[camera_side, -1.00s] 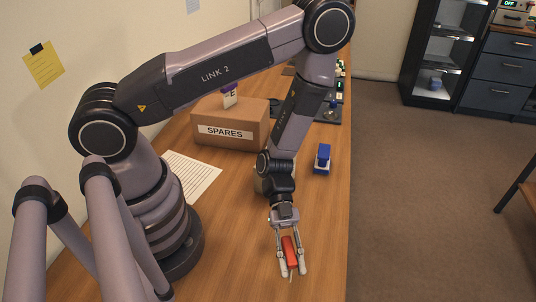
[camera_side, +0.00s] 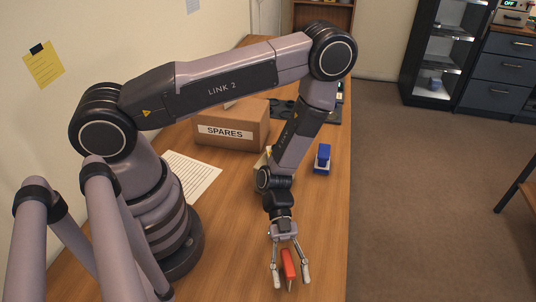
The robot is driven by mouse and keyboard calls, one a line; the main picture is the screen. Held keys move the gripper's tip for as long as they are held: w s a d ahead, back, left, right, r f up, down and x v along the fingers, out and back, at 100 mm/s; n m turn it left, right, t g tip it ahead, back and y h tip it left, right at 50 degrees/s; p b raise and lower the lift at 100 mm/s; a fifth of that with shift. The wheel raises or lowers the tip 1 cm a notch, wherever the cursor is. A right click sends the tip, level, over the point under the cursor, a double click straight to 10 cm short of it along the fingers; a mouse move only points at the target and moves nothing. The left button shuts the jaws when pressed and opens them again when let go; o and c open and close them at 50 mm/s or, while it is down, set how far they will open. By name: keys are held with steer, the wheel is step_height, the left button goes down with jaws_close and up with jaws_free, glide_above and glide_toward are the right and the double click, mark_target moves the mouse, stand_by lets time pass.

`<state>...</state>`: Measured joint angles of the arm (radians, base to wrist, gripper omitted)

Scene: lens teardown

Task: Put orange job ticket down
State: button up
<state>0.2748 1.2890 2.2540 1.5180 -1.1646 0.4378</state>
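An orange-red piece, which looks like the orange job ticket (camera_side: 288,264), is at the near end of the wooden bench, between the fingers of my gripper (camera_side: 291,276). Small details on the piece are too small to read.
A cardboard box marked SPARES (camera_side: 232,126) stands behind on the bench (camera_side: 222,240). A blue-topped object (camera_side: 322,158) stands near the right edge. A lined paper sheet (camera_side: 193,176) lies beside my base. Dark trays with parts sit farther back. Bench around the ticket is clear.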

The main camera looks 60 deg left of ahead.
mark_target(289, 265)
steer(key=shift+r, duration=0.2)
steer(key=v, duration=0.7)
steer(key=shift+w+a, duration=0.1)
steer(key=shift+a, duration=0.15)
